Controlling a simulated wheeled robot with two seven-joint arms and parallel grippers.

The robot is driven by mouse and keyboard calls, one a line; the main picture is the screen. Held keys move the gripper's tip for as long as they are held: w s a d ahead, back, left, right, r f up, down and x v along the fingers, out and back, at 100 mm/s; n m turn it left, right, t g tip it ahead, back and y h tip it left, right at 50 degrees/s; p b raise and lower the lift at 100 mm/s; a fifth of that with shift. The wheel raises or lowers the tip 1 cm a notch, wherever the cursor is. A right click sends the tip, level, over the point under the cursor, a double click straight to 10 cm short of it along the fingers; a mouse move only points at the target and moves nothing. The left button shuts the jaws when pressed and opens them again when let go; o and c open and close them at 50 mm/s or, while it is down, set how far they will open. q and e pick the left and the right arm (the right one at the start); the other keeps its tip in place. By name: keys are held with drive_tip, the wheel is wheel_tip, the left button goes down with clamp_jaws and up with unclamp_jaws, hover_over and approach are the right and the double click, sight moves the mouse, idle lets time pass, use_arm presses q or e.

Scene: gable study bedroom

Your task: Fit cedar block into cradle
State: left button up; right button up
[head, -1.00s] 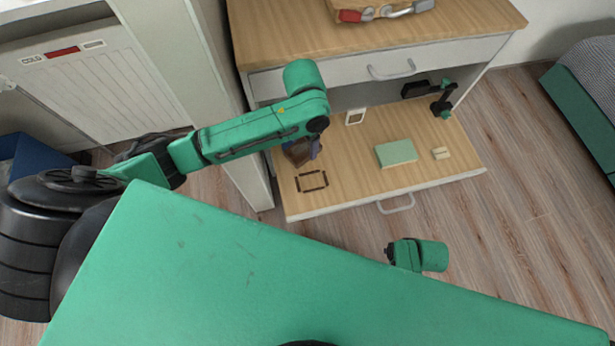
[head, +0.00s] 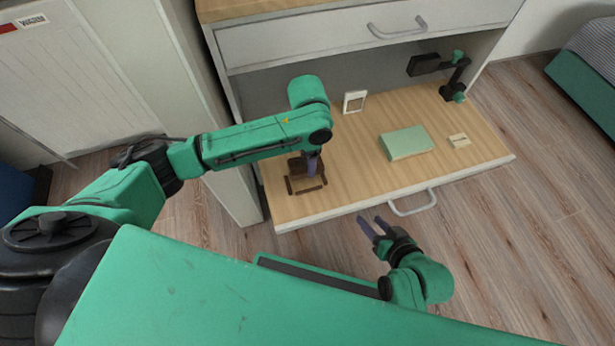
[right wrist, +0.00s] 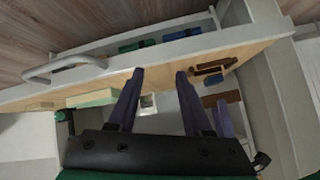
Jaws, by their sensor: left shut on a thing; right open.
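The cedar block (head: 294,167), a small brown piece, is held in my left gripper (head: 312,172) over the back part of the cradle. The cradle (head: 307,190) is a low dark brown frame near the left front of the wooden surface. The gripper partly hides both. In the right wrist view the block (right wrist: 222,98) and cradle (right wrist: 212,67) look apart; I cannot tell the exact height between them. My right gripper (head: 371,224) is open and empty in front of the surface's edge; its fingers also show in the right wrist view (right wrist: 160,72).
A green book-like block (head: 406,142), a small pale block (head: 459,141), a white frame (head: 354,101) and a black-and-green stand (head: 452,85) occupy the surface. A handle (head: 413,204) sticks out in front. A white upright panel (head: 222,150) stands left.

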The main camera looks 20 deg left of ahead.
use_arm(q)
wheel_tip(320, 180, down, 4)
drive_tip(key=shift+f+b, duration=0.2)
drive_tip(key=shift+b, duration=0.45)
wheel_tip(320, 180, down, 3)
drive_tip(key=shift+b, duration=0.7)
drive_tip(key=shift+r, duration=0.1)
use_arm(e)
drive_tip(key=a+f+t+y, duration=0.1)
drive_tip(key=a+f+t, duration=0.1)
drive_tip(key=shift+a+f+m+t, duration=0.3)
drive_tip(key=shift+a+m+t, duration=0.1)
drive_tip(key=shift+r, duration=0.1)
use_arm(q)
drive_tip(key=o, duration=1.4)
drive_tip(key=shift+o, duration=0.2)
